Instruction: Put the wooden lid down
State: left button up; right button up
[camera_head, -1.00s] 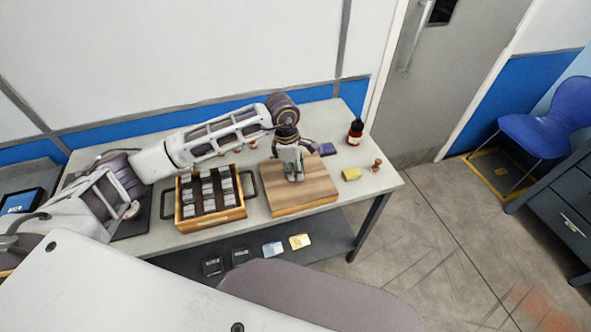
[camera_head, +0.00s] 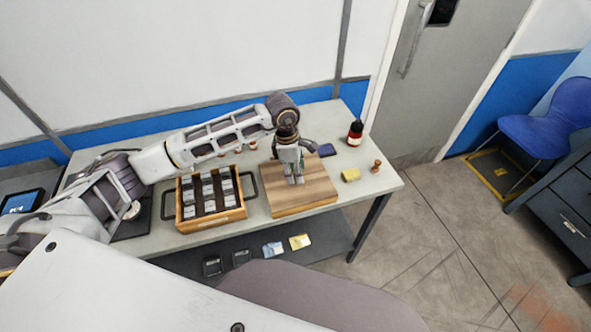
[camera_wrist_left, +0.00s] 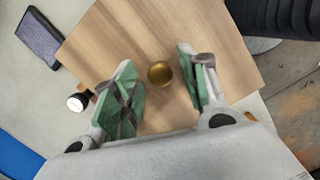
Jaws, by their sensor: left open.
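The wooden lid (camera_head: 312,197) is a flat, square board with a striped grain. It lies on the bench to the right of the open box in the head view. The lid (camera_wrist_left: 215,28) also fills much of the left wrist view, with a round brass knob (camera_wrist_left: 160,74) on it. My left gripper (camera_head: 294,182) is just above the lid. In the left wrist view its two green-padded fingers (camera_wrist_left: 160,92) are apart on either side of the knob, with gaps and nothing held. My right gripper is not in view.
A wooden box (camera_head: 211,213) with several grey blocks stands left of the lid. A yellow sponge (camera_head: 350,175), a dark red bottle (camera_head: 355,131), a small brown stamp-like object (camera_head: 376,166) and a dark flat device (camera_head: 326,150) are to the right and behind. The bench's front right corner is clear.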

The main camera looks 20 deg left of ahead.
pick_arm(q)
jog(key=shift+r, duration=0.3)
notch_tip(320, 180, up, 12)
jog(key=a+b, duration=0.1)
jog(key=shift+s+a+b, duration=0.15)
jog(key=shift+a+b, duration=0.25)
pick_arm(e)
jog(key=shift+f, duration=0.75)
pick_arm(q)
jog(key=shift+f, duration=0.15)
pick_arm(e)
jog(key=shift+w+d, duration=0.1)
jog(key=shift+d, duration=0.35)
